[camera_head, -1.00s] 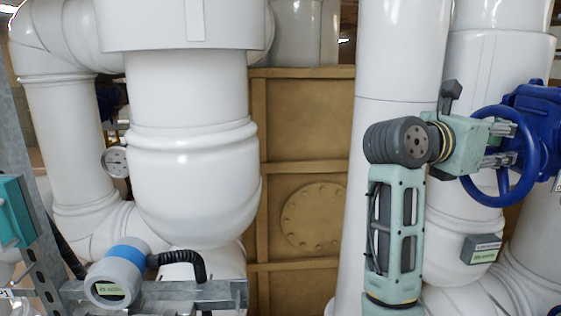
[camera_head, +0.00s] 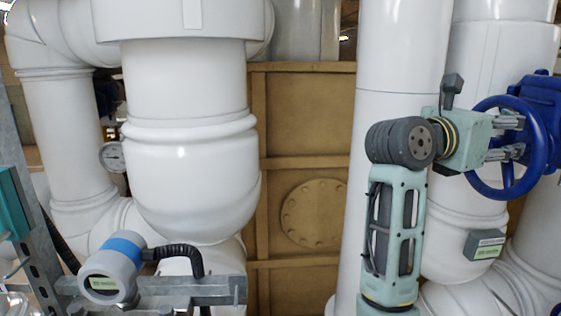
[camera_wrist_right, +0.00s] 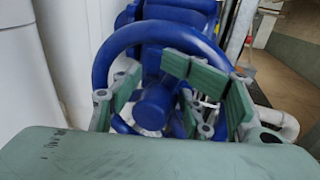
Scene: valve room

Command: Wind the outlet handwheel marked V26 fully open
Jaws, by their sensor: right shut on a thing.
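The blue handwheel (camera_head: 538,157) is at the right edge of the head view, mounted on a blue valve body (camera_head: 544,95). My right gripper (camera_head: 511,137) reaches it from the left and is shut on the wheel. In the right wrist view the wheel's rim (camera_wrist_right: 101,62) and hub (camera_wrist_right: 154,106) show behind the green finger pads of my right gripper (camera_wrist_right: 168,95). The exact contact between pads and wheel is partly hidden. I cannot read a V26 mark. My left gripper is not in view.
Thick white pipes (camera_head: 405,60) stand close behind my right arm. A small grey labelled box (camera_head: 485,245) sits below the wheel. A grey and blue instrument (camera_head: 115,268) is on a steel rail (camera_head: 205,290) at lower left. A tan panel (camera_head: 305,110) is behind.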

